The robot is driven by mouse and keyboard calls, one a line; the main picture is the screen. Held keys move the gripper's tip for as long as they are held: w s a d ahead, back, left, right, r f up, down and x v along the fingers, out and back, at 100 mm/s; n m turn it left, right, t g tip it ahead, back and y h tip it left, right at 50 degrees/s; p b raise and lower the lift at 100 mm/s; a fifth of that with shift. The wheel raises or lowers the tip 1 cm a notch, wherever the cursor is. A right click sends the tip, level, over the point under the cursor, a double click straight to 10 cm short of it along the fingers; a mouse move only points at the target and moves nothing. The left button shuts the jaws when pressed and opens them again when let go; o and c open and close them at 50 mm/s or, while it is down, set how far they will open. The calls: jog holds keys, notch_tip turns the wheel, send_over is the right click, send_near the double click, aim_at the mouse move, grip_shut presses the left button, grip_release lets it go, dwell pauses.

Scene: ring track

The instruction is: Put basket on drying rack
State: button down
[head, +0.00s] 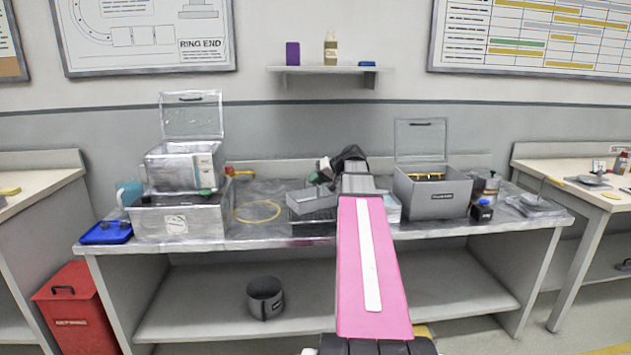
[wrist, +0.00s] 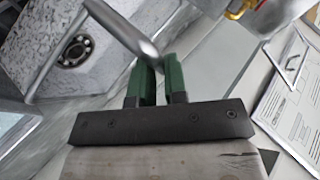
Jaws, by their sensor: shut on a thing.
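My gripper (head: 324,168) is over the middle of the steel bench in the head view. In the wrist view its green fingers (wrist: 159,82) are closed around a metal bar (wrist: 120,32), which looks like the basket's handle. The grey metal basket (head: 311,200) hangs just below the gripper and looks slightly tilted. A dark wire rack (head: 308,229), apparently the drying rack, is directly below the basket. I cannot tell whether the basket touches it. My pink arm hides what lies just to the right.
A steel tank (head: 180,222) with a lidded clear box (head: 178,168) stands left, near a blue tray (head: 106,233). A yellow ring (head: 258,211) lies on the bench. An open grey box (head: 440,196) stands right. A wall shelf (head: 322,70) is behind.

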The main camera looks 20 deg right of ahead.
jog(key=c, duration=1.1)
grip_release()
jog(key=shift+c, duration=0.2)
jog(key=v, duration=1.2)
